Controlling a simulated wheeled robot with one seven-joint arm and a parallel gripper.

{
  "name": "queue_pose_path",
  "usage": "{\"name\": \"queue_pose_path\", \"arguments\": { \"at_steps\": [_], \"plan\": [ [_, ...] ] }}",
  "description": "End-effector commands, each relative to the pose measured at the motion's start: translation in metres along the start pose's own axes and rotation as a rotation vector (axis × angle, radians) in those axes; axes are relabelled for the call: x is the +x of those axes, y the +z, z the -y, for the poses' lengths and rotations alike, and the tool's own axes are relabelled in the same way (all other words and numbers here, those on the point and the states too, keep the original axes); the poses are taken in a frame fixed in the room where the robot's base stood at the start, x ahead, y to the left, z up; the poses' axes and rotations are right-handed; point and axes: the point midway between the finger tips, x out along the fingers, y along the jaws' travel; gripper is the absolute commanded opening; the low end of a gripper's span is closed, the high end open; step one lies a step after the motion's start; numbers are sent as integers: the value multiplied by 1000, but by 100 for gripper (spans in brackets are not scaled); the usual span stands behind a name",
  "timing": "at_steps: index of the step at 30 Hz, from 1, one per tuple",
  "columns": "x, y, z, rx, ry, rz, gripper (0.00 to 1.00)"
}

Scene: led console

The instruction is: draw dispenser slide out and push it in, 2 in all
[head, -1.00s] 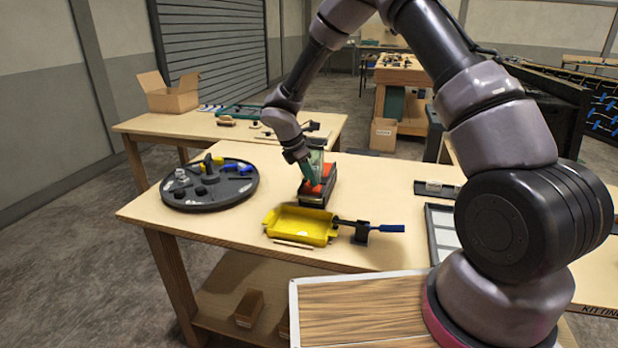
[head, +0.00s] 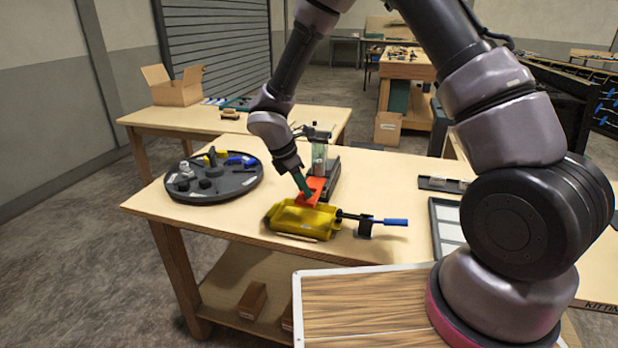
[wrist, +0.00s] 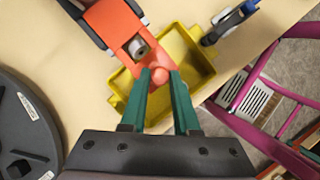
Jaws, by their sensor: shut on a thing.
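The dispenser (head: 331,180) stands on the near table, with an upright clear tube on a dark base. Its orange slide (head: 317,187) is drawn out toward the yellow tray (head: 285,219) and reaches over the tray's edge. In the wrist view the orange slide (wrist: 112,20) carries a grey round part (wrist: 138,47) in its opening, over the yellow tray (wrist: 205,66). My gripper (head: 308,193) has its green fingers shut on the slide's end knob (wrist: 160,75). What lies in the tray under the slide is hidden.
A dark round tray (head: 235,190) with several small parts is on the left. A blue-handled rod (head: 392,222) in a black stand adjoins the yellow tray on the right. A thin stick (head: 296,237) lies in front.

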Motion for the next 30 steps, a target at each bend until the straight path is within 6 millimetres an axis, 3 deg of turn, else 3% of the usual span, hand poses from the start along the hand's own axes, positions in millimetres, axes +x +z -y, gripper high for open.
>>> {"name": "queue_pose_path", "arguments": {
  "at_steps": [11,12,13,23,30],
  "plan": [
    [-4,-9,8,-1,2,-3,0],
    [-4,-9,8,-1,1,-3,33],
    [-4,-9,8,-2,1,-3,41],
    [-5,-7,7,0,2,-1,41],
    [-38,-7,6,1,6,-2,41]
  ]
}}
